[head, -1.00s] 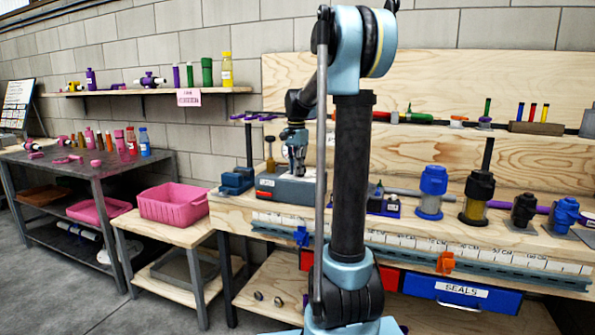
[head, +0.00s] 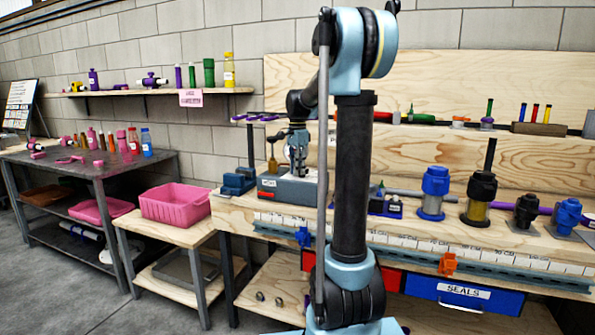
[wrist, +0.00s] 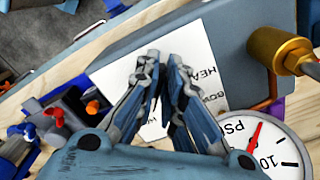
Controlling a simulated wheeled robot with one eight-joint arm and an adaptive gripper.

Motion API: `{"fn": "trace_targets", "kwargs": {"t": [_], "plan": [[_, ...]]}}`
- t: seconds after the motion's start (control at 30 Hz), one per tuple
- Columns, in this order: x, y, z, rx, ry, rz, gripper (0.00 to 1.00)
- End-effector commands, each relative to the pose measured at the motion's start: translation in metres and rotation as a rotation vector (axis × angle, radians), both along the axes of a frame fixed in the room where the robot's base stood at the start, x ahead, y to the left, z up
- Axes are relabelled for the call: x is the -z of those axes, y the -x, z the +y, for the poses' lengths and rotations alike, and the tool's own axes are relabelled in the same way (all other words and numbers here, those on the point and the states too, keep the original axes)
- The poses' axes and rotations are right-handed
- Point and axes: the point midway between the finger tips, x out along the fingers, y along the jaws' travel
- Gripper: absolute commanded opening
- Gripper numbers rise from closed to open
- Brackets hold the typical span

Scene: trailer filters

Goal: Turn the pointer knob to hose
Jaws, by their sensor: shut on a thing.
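The grey test box (head: 285,190) stands on the wooden bench, and my gripper (head: 298,172) points down onto its top. In the wrist view my gripper (wrist: 163,58) has its two fingertips close together over a white label plate (wrist: 205,50) with partly covered black lettering. The gripper is shut on the pointer knob, which the fingers hide almost wholly. I cannot read which way the pointer faces. A round pressure gauge (wrist: 262,146) with a red needle lies right of the fingers in the wrist view.
A brass fitting (wrist: 280,52) rises close to the right of the label plate. A blue holder with small parts (wrist: 75,110) is to the left. On the bench, a blue-capped filter (head: 434,190) and other filters stand to the right. A pink bin (head: 175,205) stands on the low left table.

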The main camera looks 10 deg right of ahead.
Motion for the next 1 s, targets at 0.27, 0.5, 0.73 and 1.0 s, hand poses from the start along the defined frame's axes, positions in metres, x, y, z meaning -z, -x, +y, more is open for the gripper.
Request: {"fn": "trace_targets", "kwargs": {"t": [0.27,0.5,0.73,1.0], "plan": [[-0.0004,-0.0006,0.0009,-0.001,-0.002,-0.002,0.28],[-0.0002,-0.0001,0.0004,-0.01,-0.001,-0.001,0.28],[-0.0002,0.0024,-0.0009,-0.126,-0.001,-0.001,0.28],[-0.0001,0.0064,-0.0037,-0.352,-0.001,-0.001,0.28]]}}
